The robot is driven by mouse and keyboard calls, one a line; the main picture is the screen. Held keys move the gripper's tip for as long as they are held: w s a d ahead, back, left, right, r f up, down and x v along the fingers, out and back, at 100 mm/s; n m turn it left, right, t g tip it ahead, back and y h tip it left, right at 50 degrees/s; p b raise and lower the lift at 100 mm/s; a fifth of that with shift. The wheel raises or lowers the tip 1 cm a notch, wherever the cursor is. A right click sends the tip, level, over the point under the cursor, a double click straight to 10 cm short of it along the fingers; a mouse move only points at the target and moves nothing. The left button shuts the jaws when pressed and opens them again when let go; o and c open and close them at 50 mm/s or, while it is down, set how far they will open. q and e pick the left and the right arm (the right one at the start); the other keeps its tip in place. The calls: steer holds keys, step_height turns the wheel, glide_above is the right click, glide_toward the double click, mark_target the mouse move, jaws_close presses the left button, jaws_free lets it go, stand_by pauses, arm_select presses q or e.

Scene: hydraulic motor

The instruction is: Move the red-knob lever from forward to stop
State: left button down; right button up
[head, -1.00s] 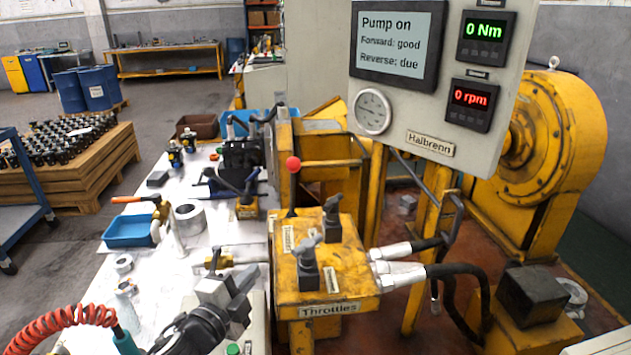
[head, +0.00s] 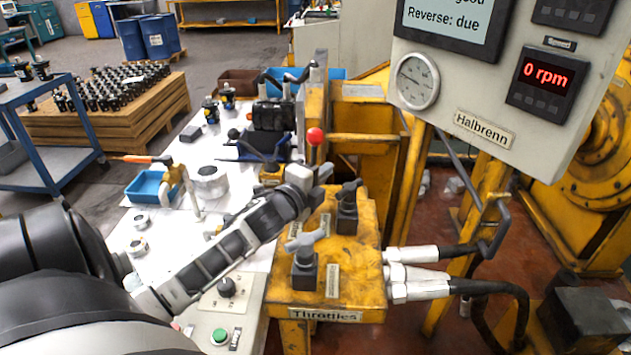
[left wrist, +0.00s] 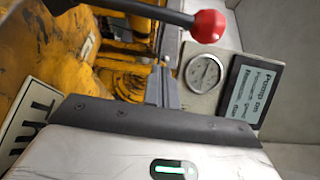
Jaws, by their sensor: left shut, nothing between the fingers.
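The red-knob lever (head: 315,137) stands roughly upright at the back left of the yellow valve block (head: 350,268). Its lower part is hidden behind my left gripper in the head view. My left gripper (head: 318,178) is shut and empty, just below the red knob on the near side of the lever. I cannot tell whether it touches the shaft. In the left wrist view, the red knob (left wrist: 208,26) and its dark shaft show beyond the gripper body, with a gap between knob and body. My right gripper is not in view.
Two throttle handles, a grey one (head: 305,248) and a black one (head: 347,205), rise from the block close to my gripper. The panel (head: 470,100) with gauge and displays hangs at the upper right. Hoses (head: 495,285) leave the block rightward.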

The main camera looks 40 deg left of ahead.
mark_target(313, 160)
arm_select(q)
steer(key=a, duration=0.1)
steer(key=w+a+b, duration=0.1)
steer(key=w+a, duration=0.1)
steer(key=a, duration=0.1)
steer(key=shift+w+a, duration=0.1)
steer(key=shift+w, duration=0.15)
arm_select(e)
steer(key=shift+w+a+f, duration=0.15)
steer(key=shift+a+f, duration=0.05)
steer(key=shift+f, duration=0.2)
